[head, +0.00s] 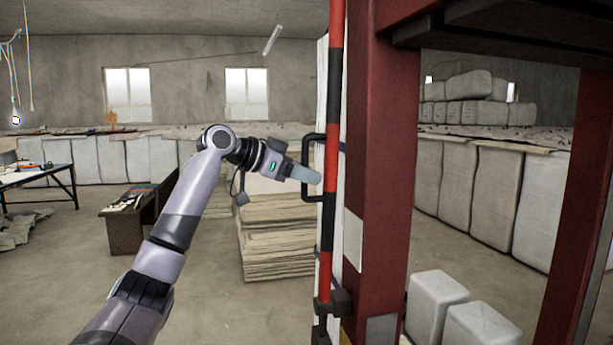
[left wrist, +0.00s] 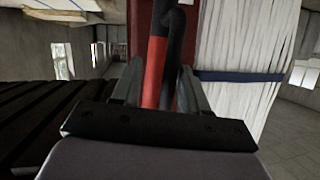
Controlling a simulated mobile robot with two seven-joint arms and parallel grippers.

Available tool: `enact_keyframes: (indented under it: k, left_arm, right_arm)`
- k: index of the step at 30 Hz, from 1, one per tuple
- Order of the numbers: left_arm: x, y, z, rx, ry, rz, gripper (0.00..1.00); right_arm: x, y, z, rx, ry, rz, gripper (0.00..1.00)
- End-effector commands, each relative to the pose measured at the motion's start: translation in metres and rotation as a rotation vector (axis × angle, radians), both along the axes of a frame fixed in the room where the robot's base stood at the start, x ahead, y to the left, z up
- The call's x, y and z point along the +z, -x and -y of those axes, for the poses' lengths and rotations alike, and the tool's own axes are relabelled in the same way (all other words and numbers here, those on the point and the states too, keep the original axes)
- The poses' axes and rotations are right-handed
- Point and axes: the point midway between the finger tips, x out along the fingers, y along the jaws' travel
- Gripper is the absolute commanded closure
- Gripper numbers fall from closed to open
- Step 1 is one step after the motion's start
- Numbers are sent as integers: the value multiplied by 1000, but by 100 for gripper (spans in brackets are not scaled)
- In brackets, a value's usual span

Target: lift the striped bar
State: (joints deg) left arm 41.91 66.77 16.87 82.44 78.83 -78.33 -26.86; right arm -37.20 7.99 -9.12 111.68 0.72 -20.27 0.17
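The striped bar (head: 329,215), banded red and black, stands upright in front of a dark red post. Its lower end sits at a black bracket (head: 333,304); its top runs out of the picture. My left gripper (head: 316,178) reaches it from the left at mid-height, beside a black handle (head: 306,196). In the left wrist view the bar (left wrist: 155,72) stands between the two spread fingers of the left gripper (left wrist: 160,88), with dark handle-like parts close by. Gaps seem to show beside the bar; firm contact is not visible. My right gripper is not in view.
A stack of flat sheets (head: 275,250) stands behind my left arm. Pale bales (head: 437,300) lie at the lower right.

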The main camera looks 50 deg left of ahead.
Motion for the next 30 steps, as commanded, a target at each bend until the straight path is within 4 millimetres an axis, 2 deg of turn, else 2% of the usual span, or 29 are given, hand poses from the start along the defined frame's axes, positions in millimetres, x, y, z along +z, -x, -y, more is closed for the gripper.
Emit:
enact_keyframes:
  k: [6, 12, 30]
  left_arm:
    - [10, 34, -6, 3, -3, 1, 58]
    - [19, 54, -10, 3, -1, 0, 58]
    - [21, 57, -10, 1, 0, -1, 58]
  right_arm:
    - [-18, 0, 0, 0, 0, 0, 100]
    - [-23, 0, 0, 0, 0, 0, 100]
    - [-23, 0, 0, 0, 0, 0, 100]
